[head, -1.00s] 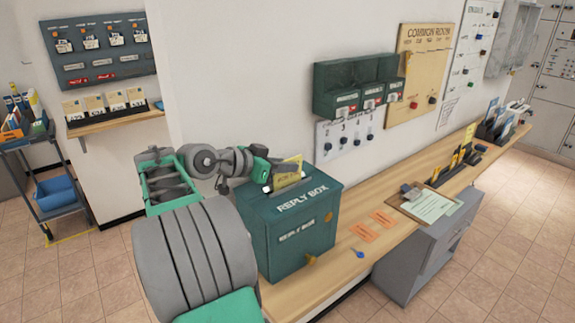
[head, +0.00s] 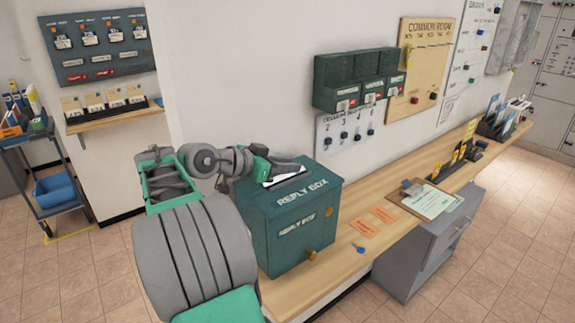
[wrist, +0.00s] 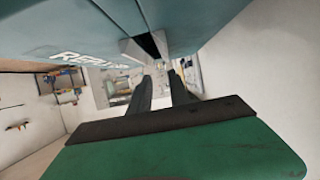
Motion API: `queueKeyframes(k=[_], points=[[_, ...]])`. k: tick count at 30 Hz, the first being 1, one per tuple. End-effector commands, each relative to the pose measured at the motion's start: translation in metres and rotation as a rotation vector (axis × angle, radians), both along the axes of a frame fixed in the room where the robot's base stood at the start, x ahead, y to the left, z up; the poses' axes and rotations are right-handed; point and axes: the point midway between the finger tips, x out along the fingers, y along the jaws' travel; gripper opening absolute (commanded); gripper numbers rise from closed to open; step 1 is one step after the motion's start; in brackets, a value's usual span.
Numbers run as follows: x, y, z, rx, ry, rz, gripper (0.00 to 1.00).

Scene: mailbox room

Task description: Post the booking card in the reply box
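The dark green reply box (head: 292,235) stands on the wooden counter. Its top carries a slot (wrist: 150,46) with a pale metal surround, seen in the wrist view. My gripper (head: 298,166) is at the top of the box, close to the slot. In the wrist view my gripper (wrist: 160,88) shows two dark fingers spread apart with a gap between them and nothing held. The booking card is not visible in either current view. Whether it lies inside the box cannot be seen.
Two orange slips (head: 366,228), a blue key-like item (head: 358,248) and a clipboard (head: 427,200) lie on the counter (head: 330,273) right of the box. Green pigeonholes (head: 360,80) hang on the wall behind. A small shelf with card holders (head: 108,103) is at the left.

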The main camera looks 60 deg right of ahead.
Motion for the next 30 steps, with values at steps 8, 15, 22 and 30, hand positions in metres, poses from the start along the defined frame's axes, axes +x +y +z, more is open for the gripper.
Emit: queueKeyframes(k=[8,15,22,30], points=[[0.0,0.0,0.0,0.0,0.0,0.0,0.32],[0.01,0.017,0.007,-0.002,-0.002,0.003,0.32],[0.027,0.052,0.035,0.003,0.004,0.002,0.32],[0.032,0.064,0.032,0.0,0.001,0.0,0.32]])
